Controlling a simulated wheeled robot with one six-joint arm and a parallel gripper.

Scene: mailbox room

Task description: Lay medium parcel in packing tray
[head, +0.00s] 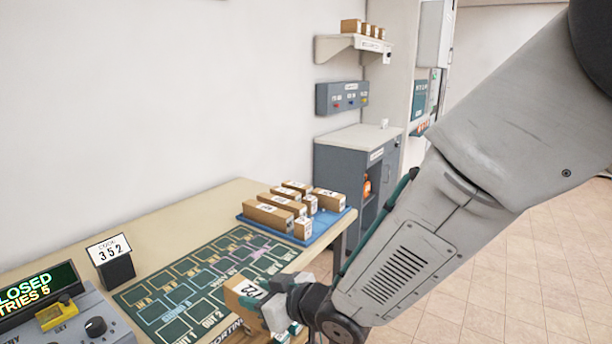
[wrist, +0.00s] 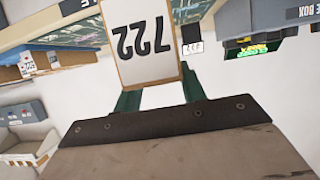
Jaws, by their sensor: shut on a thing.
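My gripper (head: 268,303) is shut on a brown cardboard parcel (head: 243,292) with a white label. The wrist view shows this parcel (wrist: 145,68) between the two dark green fingers (wrist: 158,98), its label reading 722 upside down. The parcel is near the table's front edge in the head view; whether it touches anything below is hidden. A blue tray (head: 335,224) lies at the far right end of the table, with several labelled brown parcels on it. No tray is marked as the packing tray, so I cannot tell whether this is it.
A green mat with white outlined slots (head: 185,316) covers the middle of the table and looks bare. A stand showing 352 (head: 112,262) and a control console (head: 75,325) are at the left. A grey cabinet (head: 340,160) stands beyond the table; a shelf (head: 340,44) holds small boxes.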

